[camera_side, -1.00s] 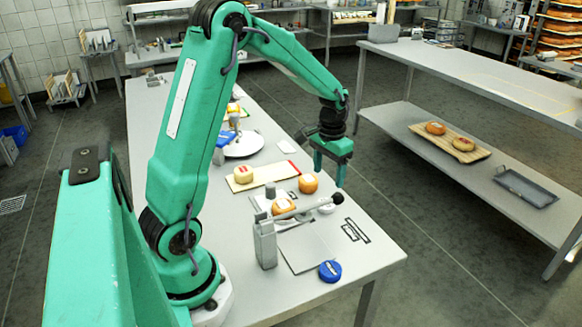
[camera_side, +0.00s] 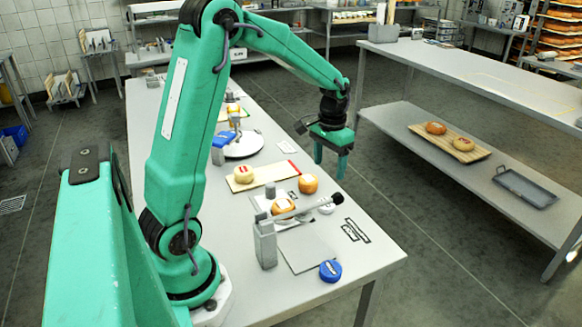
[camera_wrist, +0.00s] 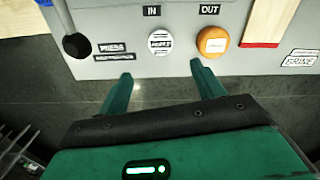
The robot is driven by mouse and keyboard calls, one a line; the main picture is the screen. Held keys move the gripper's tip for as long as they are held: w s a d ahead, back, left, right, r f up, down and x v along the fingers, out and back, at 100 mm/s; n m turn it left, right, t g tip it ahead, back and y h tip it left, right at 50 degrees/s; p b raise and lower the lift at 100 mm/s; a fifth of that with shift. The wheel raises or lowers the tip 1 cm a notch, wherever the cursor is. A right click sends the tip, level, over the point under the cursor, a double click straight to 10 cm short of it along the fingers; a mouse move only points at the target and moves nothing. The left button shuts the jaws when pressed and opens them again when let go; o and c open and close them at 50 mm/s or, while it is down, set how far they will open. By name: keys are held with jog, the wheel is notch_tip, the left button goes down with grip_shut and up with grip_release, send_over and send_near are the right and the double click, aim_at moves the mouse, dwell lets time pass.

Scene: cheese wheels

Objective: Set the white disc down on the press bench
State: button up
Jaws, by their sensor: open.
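The white disc (camera_wrist: 160,42) lies flat on the grey bench top (camera_wrist: 185,14), below the "IN" label and beside an orange wheel. In the side view the white disc (camera_side: 327,208) lies near the far long edge, partly behind the press lever's dark knob. My gripper (camera_side: 331,167) is open and empty, above and beyond that edge. In the wrist view my gripper (camera_wrist: 161,70) has its fingers apart, with nothing between them, and the disc lies just past the fingertips. A "PRESS" placard (camera_wrist: 112,47) sits left of the disc.
The press (camera_side: 264,240), with its lever, stands near the disc over an orange wheel. The bench's front right corner is clear.

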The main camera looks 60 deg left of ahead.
jog(key=s+d+r+m+t, duration=0.1)
jog(key=s+d+r+t, duration=0.1)
jog(key=s+d+r, duration=0.4)
jog(key=s+d+r+m+t, duration=0.1)
jog(key=s+d+r+t, duration=0.2)
jog(key=s, duration=0.9)
jog(key=d+r, duration=0.2)
jog(key=d, duration=0.2)
jog(key=shift+d+r+t, duration=0.3)
jog(key=shift+d+r, duration=0.05)
jog(key=shift+d, duration=0.05)
